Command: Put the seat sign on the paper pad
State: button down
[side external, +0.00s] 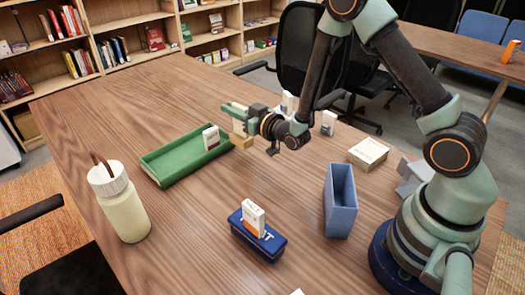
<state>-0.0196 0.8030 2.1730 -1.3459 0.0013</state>
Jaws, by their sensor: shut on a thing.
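My gripper (236,113) is above the table, just right of the green tray's far end. It is shut on a small tan, wood-coloured piece (242,139) that hangs below the jaws. This seems to be the seat sign, though its face is too small to read and the fingers hide part of it. The paper pad (368,151) looks like a low cream stack, flat on the table at the right, clear of my gripper. Its top looks bare.
A green tray (160,173) holds a small upright white box (211,138). A blue case (258,245) carries a white-and-orange box (254,218). An open blue bin (341,205) stands in front of the pad. Small white boxes (328,122) stand behind my wrist. A cream bottle (119,205) is at left.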

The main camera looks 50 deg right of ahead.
aim_at(235, 125)
jog(key=shift+f, duration=2.4)
jog(key=shift+f, duration=0.2)
jog(key=c, duration=0.9)
grip_release()
